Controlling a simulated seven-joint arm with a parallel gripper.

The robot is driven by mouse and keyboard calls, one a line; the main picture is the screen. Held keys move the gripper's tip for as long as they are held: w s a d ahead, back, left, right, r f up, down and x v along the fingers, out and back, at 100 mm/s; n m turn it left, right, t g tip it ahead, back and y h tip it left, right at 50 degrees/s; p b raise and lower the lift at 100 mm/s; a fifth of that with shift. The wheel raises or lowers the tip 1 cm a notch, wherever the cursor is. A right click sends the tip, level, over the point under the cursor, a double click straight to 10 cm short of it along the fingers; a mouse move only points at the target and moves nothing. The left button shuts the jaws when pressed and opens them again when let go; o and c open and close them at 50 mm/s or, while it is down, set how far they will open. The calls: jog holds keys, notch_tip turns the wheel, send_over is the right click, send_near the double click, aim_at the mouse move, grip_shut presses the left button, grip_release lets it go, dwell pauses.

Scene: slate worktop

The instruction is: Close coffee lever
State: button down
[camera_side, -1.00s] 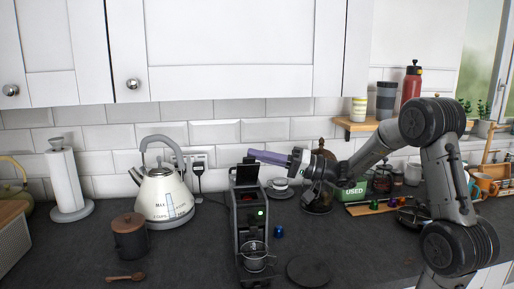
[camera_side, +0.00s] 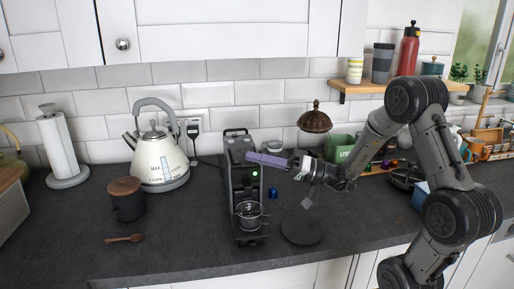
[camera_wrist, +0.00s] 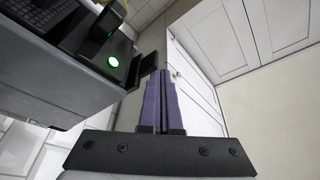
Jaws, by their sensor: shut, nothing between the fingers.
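The dark coffee machine (camera_side: 234,200) stands upright on the worktop with a metal cup (camera_side: 249,213) at its front. A dark handle (camera_side: 235,131) shows at its top; I cannot tell how far the lever is down. My gripper (camera_side: 250,157) has its purple fingers shut and empty, at the machine's upper right side. They hide part of the machine, and contact cannot be told. In the wrist view, the finger tips (camera_wrist: 163,72) are together, to the right of the machine's black top and green light (camera_wrist: 112,61).
A white kettle (camera_side: 160,160) and brown-lidded canister (camera_side: 126,201) stand left of the machine. A round dark disc (camera_side: 303,229) lies to its right. A blue capsule (camera_side: 273,193) is nearby. A brown dome (camera_side: 314,120) shows against the tiles. The front worktop is mostly clear.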

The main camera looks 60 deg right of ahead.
jog(key=shift+f, duration=0.85)
